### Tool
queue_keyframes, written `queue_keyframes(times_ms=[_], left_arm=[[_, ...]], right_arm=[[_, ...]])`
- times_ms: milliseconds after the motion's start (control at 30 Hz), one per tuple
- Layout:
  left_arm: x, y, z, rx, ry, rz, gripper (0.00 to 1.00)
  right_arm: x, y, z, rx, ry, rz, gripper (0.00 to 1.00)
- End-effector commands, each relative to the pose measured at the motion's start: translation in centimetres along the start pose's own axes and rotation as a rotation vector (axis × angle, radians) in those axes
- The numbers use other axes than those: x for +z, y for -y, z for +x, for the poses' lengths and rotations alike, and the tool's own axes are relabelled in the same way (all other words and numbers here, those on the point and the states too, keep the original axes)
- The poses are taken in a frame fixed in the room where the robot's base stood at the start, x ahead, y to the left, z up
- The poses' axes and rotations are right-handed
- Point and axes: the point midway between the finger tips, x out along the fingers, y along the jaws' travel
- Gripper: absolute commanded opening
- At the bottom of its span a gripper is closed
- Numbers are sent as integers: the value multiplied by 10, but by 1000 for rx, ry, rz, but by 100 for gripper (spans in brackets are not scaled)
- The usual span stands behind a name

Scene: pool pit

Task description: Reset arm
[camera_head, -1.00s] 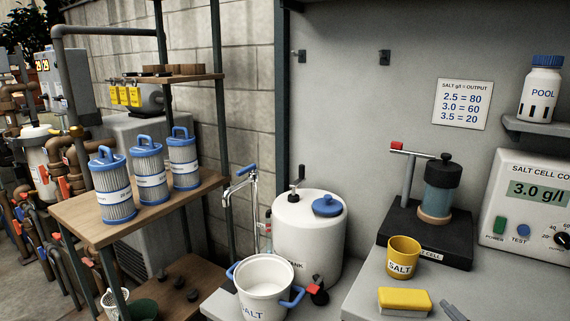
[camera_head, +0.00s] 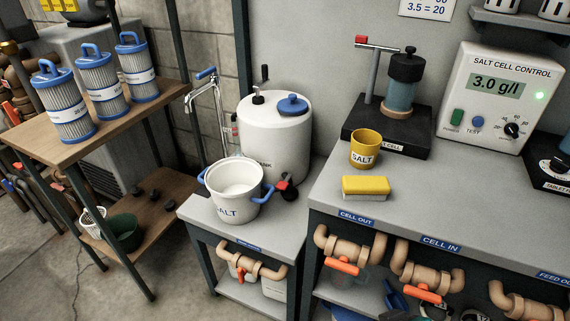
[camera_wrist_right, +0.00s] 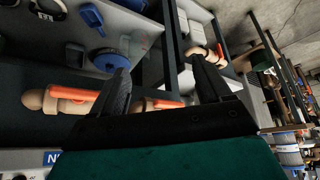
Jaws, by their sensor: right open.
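My right gripper (camera_wrist_right: 163,76) shows in the right wrist view. Its two dark fingers are spread apart with nothing between them. Behind the fingers are orange-handled pipe valves (camera_wrist_right: 72,98) and the space under the counter. No arm or gripper of mine shows in the head view, and my left gripper is in neither view.
The counter (camera_head: 470,205) holds a yellow SALT cup (camera_head: 365,150), a yellow sponge (camera_head: 366,186), a cell stand (camera_head: 385,135) and a control box (camera_head: 500,95). A white SALT pot (camera_head: 235,195) stands before a white tank (camera_head: 275,135). Blue-capped filters (camera_head: 105,85) stand on a shelf.

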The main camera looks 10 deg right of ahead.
Motion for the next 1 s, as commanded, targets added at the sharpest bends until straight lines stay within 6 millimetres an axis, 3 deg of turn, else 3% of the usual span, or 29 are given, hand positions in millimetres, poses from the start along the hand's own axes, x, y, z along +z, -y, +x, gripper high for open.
queue_keyframes(times_ms=[200,400,600,1000], left_arm=[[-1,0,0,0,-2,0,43],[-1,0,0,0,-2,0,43],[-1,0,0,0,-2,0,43],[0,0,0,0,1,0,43]], right_arm=[[-5,6,37,-11,-174,-11,78],[-7,11,61,-24,-360,-18,78],[-7,14,68,-30,-448,-20,78],[-8,14,67,-31,-459,-21,78]])
